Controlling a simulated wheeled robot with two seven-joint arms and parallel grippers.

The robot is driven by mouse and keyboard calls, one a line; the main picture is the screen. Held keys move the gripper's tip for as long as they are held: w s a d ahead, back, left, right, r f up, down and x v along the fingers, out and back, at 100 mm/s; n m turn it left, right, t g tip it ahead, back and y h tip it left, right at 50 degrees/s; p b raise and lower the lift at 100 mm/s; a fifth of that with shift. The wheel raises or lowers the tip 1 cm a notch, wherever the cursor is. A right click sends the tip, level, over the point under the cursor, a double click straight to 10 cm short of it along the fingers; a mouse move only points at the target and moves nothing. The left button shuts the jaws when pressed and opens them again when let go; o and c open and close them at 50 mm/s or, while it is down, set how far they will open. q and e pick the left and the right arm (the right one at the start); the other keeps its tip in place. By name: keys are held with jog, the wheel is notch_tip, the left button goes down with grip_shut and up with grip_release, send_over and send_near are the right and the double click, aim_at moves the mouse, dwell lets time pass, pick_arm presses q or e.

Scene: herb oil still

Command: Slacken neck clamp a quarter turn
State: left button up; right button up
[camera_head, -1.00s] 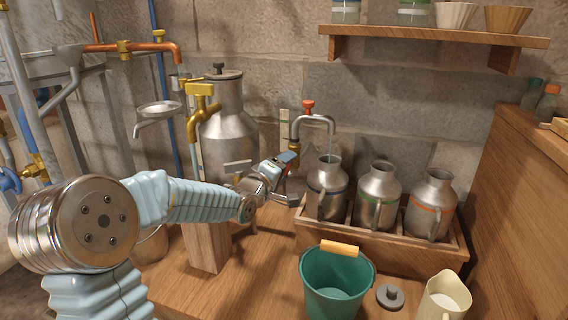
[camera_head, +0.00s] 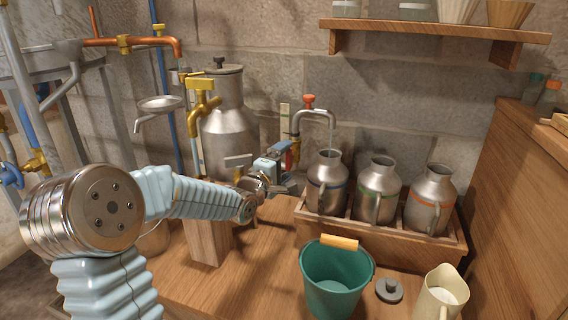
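My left gripper (camera_head: 282,187) is at the end of the arm that comes in from the left. It is in front of the spout pipe's lower end and left of the blue-banded jug (camera_head: 327,184). Its fingertips are small and partly hidden by the wrist, so I cannot tell whether they are open or shut. A neck clamp cannot be made out with certainty. The large metal can (camera_head: 229,136) with a narrower neck and lid stands behind the arm, partly hidden by the brass tap (camera_head: 203,100). My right gripper is not in view.
A red-knobbed spout (camera_head: 318,112) hangs above the jugs. The green-banded (camera_head: 377,187) and orange-banded (camera_head: 430,200) jugs share a wooden crate (camera_head: 382,243). A teal bucket (camera_head: 334,283), grey lid (camera_head: 390,290) and cream pitcher (camera_head: 442,292) stand in front. A wooden block (camera_head: 207,240) stands below my arm.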

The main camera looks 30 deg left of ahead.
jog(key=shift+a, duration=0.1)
pick_arm(q)
jog(key=s+p, duration=0.1)
jog(key=s, duration=1.3)
jog(key=shift+d, duration=0.25)
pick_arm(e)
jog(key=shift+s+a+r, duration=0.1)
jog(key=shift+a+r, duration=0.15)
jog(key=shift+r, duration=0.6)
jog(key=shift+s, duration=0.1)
